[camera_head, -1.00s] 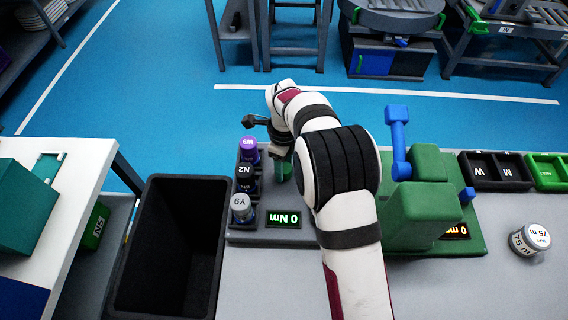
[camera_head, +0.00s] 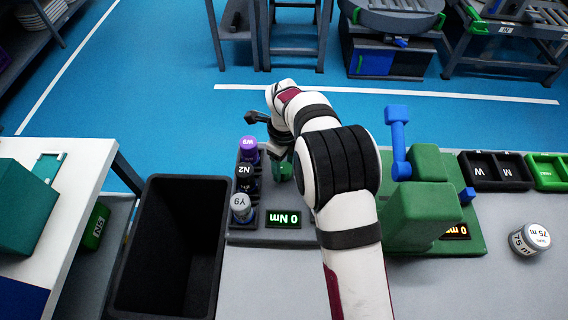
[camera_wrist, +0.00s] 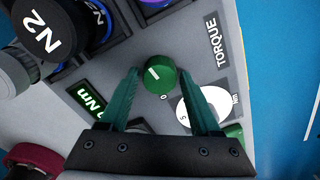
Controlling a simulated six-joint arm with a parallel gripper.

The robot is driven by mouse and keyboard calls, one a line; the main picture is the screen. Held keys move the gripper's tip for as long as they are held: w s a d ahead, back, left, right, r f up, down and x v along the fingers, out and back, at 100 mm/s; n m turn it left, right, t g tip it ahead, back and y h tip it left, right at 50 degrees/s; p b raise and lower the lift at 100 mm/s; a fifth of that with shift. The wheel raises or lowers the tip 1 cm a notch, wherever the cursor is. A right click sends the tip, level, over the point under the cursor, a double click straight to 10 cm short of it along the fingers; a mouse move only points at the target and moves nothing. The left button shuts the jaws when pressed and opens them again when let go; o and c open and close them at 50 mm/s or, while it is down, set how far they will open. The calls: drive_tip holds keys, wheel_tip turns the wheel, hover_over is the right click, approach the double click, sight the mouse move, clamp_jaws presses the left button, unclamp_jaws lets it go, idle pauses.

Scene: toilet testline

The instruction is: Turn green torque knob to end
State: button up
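The green torque knob (camera_wrist: 160,74) is in the wrist view, round with a white mark on its top. It stands on a grey panel (camera_wrist: 222,18) with the word TORQUE and a white dial. My gripper (camera_wrist: 166,88) is open, with its two green fingers on either side of the knob; whether they touch it I cannot tell. The display (camera_head: 283,219) reads 0 Nm and also shows in the wrist view (camera_wrist: 92,101).
Capped containers marked W9 (camera_head: 248,148), N2 (camera_head: 245,175) and Y9 (camera_head: 241,205) stand left of the knob. A black bin (camera_head: 208,188) is further left. A green machine (camera_head: 425,215) with a blue lever (camera_head: 398,140) is on the right. A 75 ml jar (camera_head: 529,241) sits far right.

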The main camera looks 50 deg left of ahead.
sight(284, 167)
drive_tip(key=shift+o, duration=1)
wheel_tip(284, 167, up, 16)
drive_tip(key=shift+f, duration=0.1)
